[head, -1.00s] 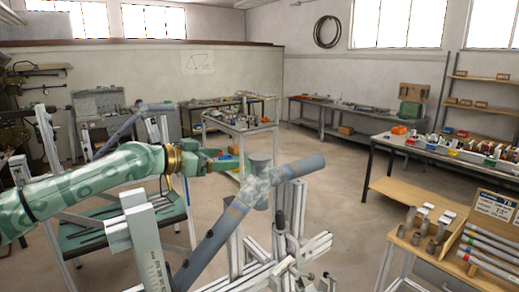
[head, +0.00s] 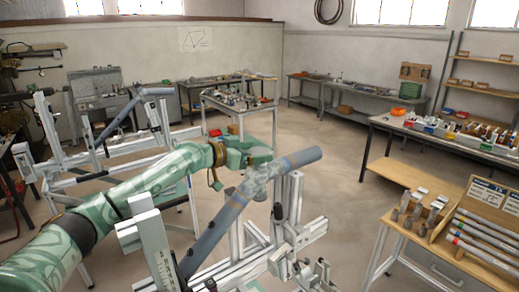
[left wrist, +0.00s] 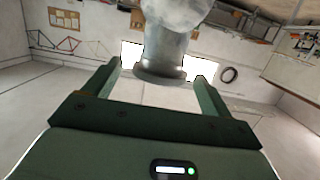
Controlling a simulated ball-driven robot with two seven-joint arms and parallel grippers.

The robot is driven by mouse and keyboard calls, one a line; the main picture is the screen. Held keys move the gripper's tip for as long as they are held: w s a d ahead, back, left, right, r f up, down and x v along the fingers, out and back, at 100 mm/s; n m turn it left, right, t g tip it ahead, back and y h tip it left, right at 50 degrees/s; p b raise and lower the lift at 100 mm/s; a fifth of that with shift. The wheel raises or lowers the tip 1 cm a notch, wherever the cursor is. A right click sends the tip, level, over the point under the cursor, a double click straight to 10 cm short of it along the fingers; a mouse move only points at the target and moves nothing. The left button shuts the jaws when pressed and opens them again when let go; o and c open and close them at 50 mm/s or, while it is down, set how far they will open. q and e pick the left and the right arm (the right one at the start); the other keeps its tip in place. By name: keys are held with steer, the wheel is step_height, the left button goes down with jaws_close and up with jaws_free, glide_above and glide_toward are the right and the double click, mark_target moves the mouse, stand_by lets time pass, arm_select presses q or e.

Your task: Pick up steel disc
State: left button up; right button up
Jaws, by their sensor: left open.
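In the left wrist view a grey steel stub with a wide round rim, which looks like the steel disc (left wrist: 160,72), shows between the two fingers of my left gripper (left wrist: 157,82). The fingers are apart, one on each side of it; I cannot tell whether either touches it. In the head view my left gripper (head: 262,155) is at the joint of the grey tube frame (head: 215,232) and hides the disc. The stub runs up into the mottled joint in the wrist view. My right gripper is not in view.
The tube frame is held by upright aluminium profiles (head: 150,240) and clamps close around my left arm. A wooden bench (head: 408,222) with tubes and metal parts stands at the right. A parts table (head: 378,122) stands behind it. Open floor lies between.

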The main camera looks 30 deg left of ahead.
arm_select(q)
steer(key=shift+s, duration=0.1)
steer(key=shift+c, duration=0.3)
steer(key=shift+a, duration=0.1)
steer(key=c, duration=1)
steer(key=shift+c, duration=0.8)
steer(key=shift+r, duration=0.15)
